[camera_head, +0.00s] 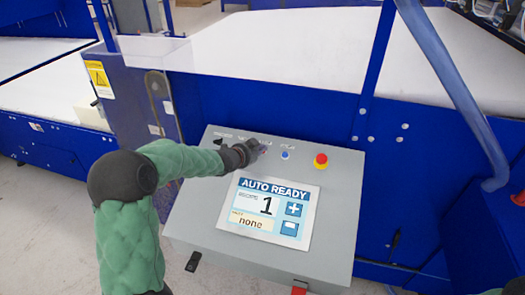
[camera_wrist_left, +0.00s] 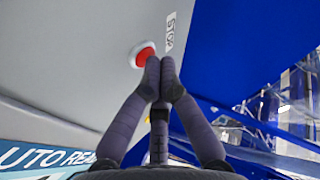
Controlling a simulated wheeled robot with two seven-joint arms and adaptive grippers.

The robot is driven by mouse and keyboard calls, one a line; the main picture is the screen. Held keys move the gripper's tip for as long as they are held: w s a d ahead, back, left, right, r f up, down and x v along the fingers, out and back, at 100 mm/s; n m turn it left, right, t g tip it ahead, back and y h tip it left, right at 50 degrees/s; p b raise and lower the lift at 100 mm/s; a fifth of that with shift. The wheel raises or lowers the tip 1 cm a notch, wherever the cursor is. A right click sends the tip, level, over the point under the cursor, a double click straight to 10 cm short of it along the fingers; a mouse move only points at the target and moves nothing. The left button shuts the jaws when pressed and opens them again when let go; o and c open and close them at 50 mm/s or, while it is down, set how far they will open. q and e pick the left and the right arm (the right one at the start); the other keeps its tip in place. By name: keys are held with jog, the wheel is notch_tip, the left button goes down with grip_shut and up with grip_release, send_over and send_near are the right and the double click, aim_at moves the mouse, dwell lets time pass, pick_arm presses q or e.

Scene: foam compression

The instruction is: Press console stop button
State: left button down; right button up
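The grey console (camera_head: 340,205) has a row of small labelled buttons along its upper part. My left gripper (camera_head: 256,150) is over this row and hides part of it. In the left wrist view, a round red button with a pale ring (camera_wrist_left: 143,57) sits beside a label that appears to read STOP. The fingertips of my left gripper (camera_wrist_left: 160,64) are together, with nothing seen between them, and overlap the button's edge in that view. I cannot tell whether they touch it. My right gripper is not in view.
The console screen (camera_head: 267,215) reads AUTO READY. Blue machine panels (camera_head: 290,108) stand behind the console.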

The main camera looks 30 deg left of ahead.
pick_arm(q)
jog(key=shift+s+r, duration=0.15)
jog(key=shift+r, duration=0.1)
jog(key=shift+r+p, duration=0.1)
jog(key=shift+p, duration=0.25)
jog(key=r+p, duration=0.1)
jog(key=s+r+p, duration=0.1)
jog(key=r, duration=0.1)
jog(key=s+r+p, duration=0.1)
jog(key=r+p, duration=0.1)
jog(key=shift+s+d+r, duration=0.1)
jog(key=shift+d+r, duration=0.1)
jog(key=shift+d, duration=0.1)
dwell(0.8)
